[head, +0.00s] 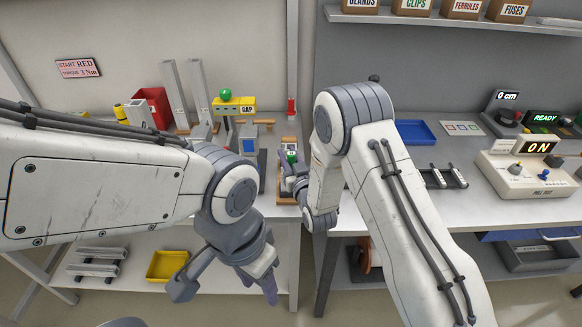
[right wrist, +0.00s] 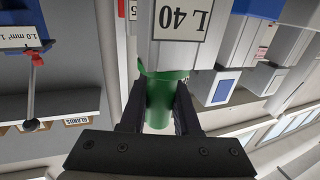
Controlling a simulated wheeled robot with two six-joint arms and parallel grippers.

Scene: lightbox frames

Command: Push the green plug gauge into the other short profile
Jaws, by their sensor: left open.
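The green plug gauge (right wrist: 160,97) is between the black fingers of my right gripper (right wrist: 158,112) in the right wrist view. The fingers are closed on its sides. Its wider green rim meets the end of a grey short profile (right wrist: 165,52) with an "L 40" label; how far it sits inside is hidden. In the head view the green gauge (head: 291,156) shows small at the bench's front, beside my right gripper (head: 290,172). My left gripper (head: 226,289) is open and empty, low in front of the bench.
A yellow "GAP" gauge block (head: 234,104), upright grey profiles (head: 175,93) and a red bin (head: 152,106) stand left of the right gripper. A blue tray (head: 415,132) and an "ON" tester (head: 525,165) are on the right. My right arm covers the bench middle.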

